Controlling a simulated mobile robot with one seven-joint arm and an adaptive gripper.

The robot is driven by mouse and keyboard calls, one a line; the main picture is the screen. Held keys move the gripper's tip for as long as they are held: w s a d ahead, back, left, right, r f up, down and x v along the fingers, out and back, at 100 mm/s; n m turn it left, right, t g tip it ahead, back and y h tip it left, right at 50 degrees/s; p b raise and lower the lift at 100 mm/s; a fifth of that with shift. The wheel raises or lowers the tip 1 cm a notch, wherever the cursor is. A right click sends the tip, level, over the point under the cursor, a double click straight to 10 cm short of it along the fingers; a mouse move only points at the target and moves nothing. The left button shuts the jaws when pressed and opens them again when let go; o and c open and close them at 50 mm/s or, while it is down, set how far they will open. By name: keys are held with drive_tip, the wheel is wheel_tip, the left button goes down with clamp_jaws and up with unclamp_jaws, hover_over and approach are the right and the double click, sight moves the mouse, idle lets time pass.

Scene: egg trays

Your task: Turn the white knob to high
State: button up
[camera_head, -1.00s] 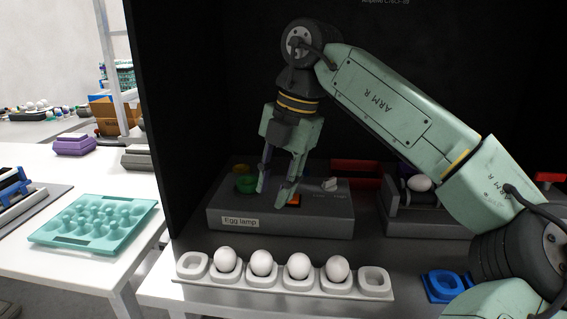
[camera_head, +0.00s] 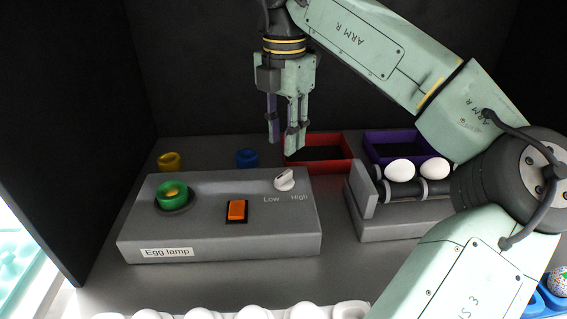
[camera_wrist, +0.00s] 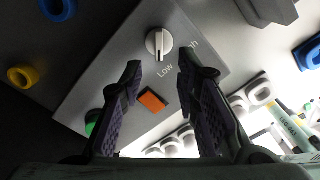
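The white knob (camera_head: 284,179) sits on top of the grey egg lamp box (camera_head: 215,238), near its back right, above the printed words Low and High. In the wrist view the knob (camera_wrist: 159,43) lies just beyond the gap between the fingertips, its ridge running roughly up and down; which label it points to I cannot tell. My gripper (camera_head: 284,142) points down above the back of the box, near the knob and apart from it. In the wrist view my gripper (camera_wrist: 160,72) is open, with nothing between its fingers.
The box also carries an orange switch (camera_head: 237,211) and a green ring (camera_head: 172,195). A red tray (camera_head: 345,157) and a purple tray (camera_head: 372,139) stand behind. A grey roller stand (camera_head: 392,228) with two eggs is at the right. An egg row lines the front.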

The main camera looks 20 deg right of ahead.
sight(284, 174)
wheel_tip(284, 174, down, 8)
drive_tip(key=shift+f+p, duration=0.1)
drive_tip(key=shift+p, duration=0.45)
clamp_jaws()
